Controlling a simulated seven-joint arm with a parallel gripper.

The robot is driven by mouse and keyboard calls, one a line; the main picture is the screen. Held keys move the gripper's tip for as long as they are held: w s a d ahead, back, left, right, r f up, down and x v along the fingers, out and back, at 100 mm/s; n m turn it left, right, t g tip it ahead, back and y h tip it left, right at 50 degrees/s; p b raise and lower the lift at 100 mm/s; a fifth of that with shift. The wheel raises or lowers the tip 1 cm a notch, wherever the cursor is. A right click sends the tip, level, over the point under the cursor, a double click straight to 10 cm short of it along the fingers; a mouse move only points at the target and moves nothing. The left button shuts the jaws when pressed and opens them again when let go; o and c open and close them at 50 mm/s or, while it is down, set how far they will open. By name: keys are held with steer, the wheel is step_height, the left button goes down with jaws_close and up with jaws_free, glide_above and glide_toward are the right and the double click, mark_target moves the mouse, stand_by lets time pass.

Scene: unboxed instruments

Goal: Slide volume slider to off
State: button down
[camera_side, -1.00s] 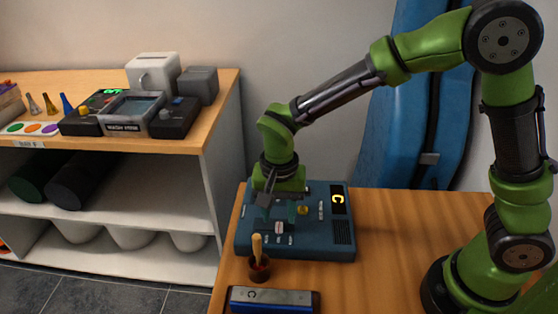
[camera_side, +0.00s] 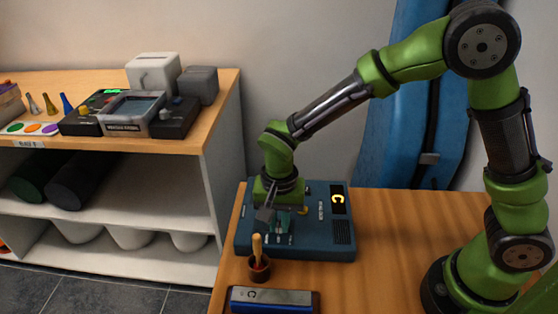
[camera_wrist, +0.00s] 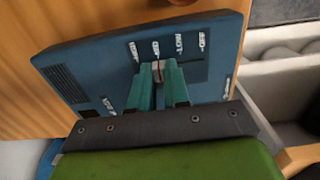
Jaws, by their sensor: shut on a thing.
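The blue instrument panel (camera_side: 315,245) lies flat on the wooden table; it also fills the upper part of the wrist view (camera_wrist: 110,75). The volume slider (camera_wrist: 158,68) is a pale knob with a red line, by the MED label (camera_wrist: 155,47). Its dark slot runs on to the right, past LOW (camera_wrist: 179,43) toward OFF (camera_wrist: 202,40). My gripper (camera_wrist: 157,75) is shut on the slider knob, with a teal finger on each side. In the side view my gripper (camera_side: 274,228) is down at the panel and hides the knob.
A shelf with other devices (camera_side: 130,112) is at left. The table right of the panel (camera_side: 390,240) is clear.

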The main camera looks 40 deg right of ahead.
mark_target(254, 230)
steer(key=shift+w+a, duration=1.95)
steer(key=c, duration=1.1)
jaws_free()
steer(key=shift+r, duration=0.15)
step_height(254, 230, up, 17)
steer(key=shift+f, duration=0.15)
